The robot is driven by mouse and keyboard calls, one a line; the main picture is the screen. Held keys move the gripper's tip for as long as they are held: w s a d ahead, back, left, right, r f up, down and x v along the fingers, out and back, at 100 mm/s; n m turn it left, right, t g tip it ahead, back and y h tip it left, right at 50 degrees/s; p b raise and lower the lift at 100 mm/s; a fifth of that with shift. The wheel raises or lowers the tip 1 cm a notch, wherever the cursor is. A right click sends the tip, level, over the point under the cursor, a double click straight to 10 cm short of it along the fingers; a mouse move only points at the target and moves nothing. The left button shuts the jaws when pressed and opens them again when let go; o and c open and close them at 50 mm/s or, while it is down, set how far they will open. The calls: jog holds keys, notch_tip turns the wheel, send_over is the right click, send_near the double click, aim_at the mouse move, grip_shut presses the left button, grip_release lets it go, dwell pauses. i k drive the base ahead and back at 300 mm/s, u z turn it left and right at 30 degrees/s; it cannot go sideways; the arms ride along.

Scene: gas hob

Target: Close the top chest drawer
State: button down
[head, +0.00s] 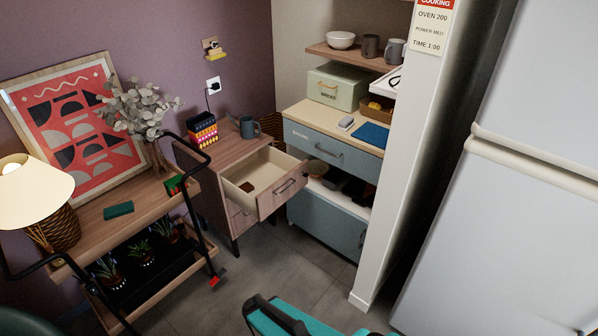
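The wooden chest (222,152) stands against the purple wall in the middle of the head view. Its top drawer (283,194) is pulled well out toward the lower right, and its pale inside shows. A dark bar handle is on the drawer front. A small brown item (247,187) lies in the drawer. A lower drawer (241,218) sits below, partly hidden by the open one, and looks shut.
A blue cabinet (325,147) stands close to the right of the open drawer. A wooden trolley (92,220) with a black frame is on the left. A teal and black object (280,318) shows at the bottom edge. Grey floor (270,262) lies clear before the chest.

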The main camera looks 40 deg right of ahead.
aim_at(275, 177)
jog(key=z, duration=0.05)
jog(key=i, duration=1)
jog(key=u, duration=0.1)
